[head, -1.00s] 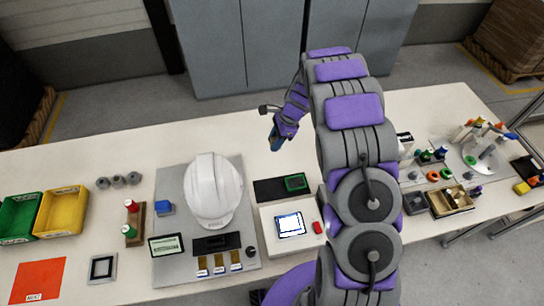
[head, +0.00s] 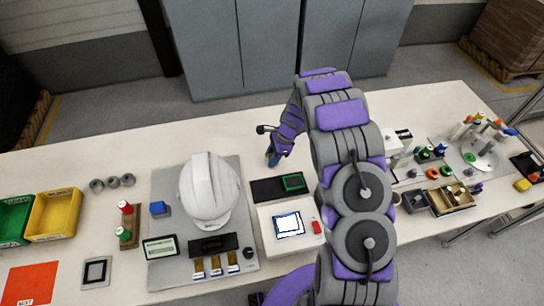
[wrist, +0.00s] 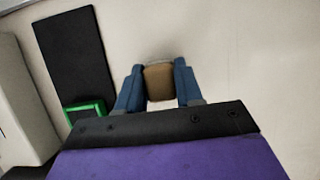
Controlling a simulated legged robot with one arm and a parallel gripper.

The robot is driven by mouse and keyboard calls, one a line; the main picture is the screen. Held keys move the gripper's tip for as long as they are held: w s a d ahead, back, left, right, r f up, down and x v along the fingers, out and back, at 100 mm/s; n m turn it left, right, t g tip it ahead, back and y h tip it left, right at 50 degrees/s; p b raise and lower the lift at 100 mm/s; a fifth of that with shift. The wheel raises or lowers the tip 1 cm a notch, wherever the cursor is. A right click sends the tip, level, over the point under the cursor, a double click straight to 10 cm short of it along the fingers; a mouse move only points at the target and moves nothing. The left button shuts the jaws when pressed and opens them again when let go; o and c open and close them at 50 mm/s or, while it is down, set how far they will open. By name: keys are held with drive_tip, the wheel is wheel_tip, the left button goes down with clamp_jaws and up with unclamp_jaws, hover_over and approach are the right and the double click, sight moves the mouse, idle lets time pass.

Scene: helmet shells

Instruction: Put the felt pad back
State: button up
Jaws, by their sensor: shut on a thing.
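My gripper (head: 273,159) hangs low over the white bench behind the black strip (head: 264,191). In the wrist view its two blue fingers (wrist: 158,86) are shut on a small brown block-like piece, which I take for the felt pad (wrist: 159,80). The pad sits between the fingertips, with pale bench surface around it; I cannot tell whether it touches the bench. In the head view the pad is too small to make out. The black strip also shows at the left of the wrist view (wrist: 75,48), with a green frame (wrist: 86,109) at its near end.
A white helmet shell (head: 208,187) sits on a grey plate (head: 165,270) left of my gripper. A white box (head: 265,222) with a bright screen (head: 288,225) stands nearer. Yellow (head: 53,214) and green bins stand far left. Bench behind the strip is clear.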

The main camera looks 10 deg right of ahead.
drive_tip(key=o, duration=1.1)
drive_tip(key=p+v, duration=0.3)
drive_tip(key=v, duration=0.8)
drive_tip(key=s+a+r+n+h, duration=0.15)
drive_tip(key=s+r+n, duration=0.25)
drive_tip(key=s+r, duration=0.55)
drive_tip(key=s+a+r+n+h, duration=0.1)
drive_tip(key=s+r+n, duration=0.3)
drive_tip(key=s, duration=0.7)
drive_tip(key=s+r+n+g+h, duration=0.1)
drive_tip(key=s+r+n, duration=0.3)
drive_tip(key=s, duration=0.6)
drive_tip(key=s+a+r+n+h, duration=0.1)
drive_tip(key=s+r+n, duration=0.3)
drive_tip(key=s, duration=0.7)
drive_tip(key=shift+s+a+r+n+g, duration=0.3)
drive_tip(key=shift+s+n+g, duration=0.1)
drive_tip(key=shift+n, duration=0.6)
drive_tip(key=shift+w, duration=0.1)
